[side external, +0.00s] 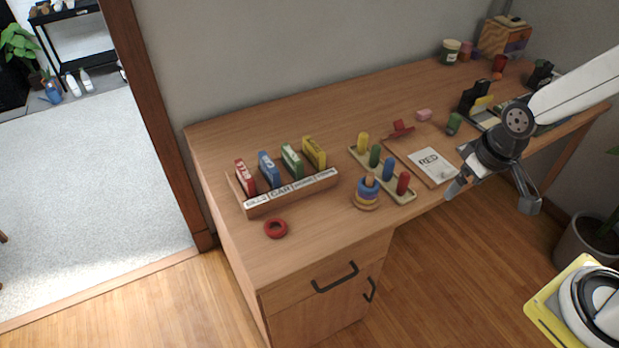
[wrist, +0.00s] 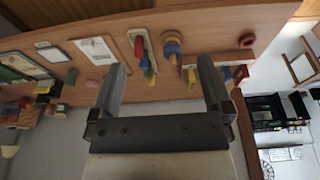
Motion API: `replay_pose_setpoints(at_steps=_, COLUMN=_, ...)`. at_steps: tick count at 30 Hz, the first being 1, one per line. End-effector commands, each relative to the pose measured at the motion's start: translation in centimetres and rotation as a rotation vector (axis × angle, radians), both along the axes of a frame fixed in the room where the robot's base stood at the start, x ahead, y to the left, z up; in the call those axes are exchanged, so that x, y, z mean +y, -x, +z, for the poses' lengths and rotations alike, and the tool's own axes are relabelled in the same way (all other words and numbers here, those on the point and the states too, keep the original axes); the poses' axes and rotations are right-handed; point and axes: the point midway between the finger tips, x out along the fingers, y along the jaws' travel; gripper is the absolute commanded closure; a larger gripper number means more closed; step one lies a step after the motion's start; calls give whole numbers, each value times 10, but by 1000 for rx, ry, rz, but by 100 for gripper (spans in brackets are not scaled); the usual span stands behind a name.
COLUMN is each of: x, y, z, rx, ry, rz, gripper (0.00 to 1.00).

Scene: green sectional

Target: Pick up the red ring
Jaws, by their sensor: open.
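The red ring (side external: 276,228) lies flat on the wooden desk near its front left corner, in front of the labelled block tray. It also shows in the wrist view (wrist: 246,40) at the upper right, beyond the right finger. My gripper (side external: 490,197) is at the desk's front edge on the right, well apart from the ring. In the wrist view my gripper (wrist: 162,65) has its two fingers spread wide, with nothing held between them.
The block tray (side external: 292,192) stands behind the ring. A ring stacker (side external: 367,193), a peg board (side external: 398,189) and a card board (side external: 433,167) lie between the ring and my gripper. The desk's front left is clear around the ring.

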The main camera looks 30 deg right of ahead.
Motion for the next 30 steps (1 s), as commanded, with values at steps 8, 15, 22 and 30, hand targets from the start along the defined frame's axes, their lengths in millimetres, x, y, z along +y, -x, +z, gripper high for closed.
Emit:
replay_pose_setpoints(at_steps=8, x=10, y=-23, z=-2, rx=-3, ry=-5, rz=54, gripper=0)
replay_pose_setpoints(at_steps=15, x=36, y=-75, z=-13, rx=-14, ry=-16, rz=179, gripper=0)
replay_pose_setpoints(at_steps=22, x=71, y=-128, z=-32, rx=-32, ry=-29, rz=321, gripper=0)
replay_pose_setpoints(at_steps=30, x=120, y=-179, z=-66, rx=-58, ry=-43, rz=485, gripper=0)
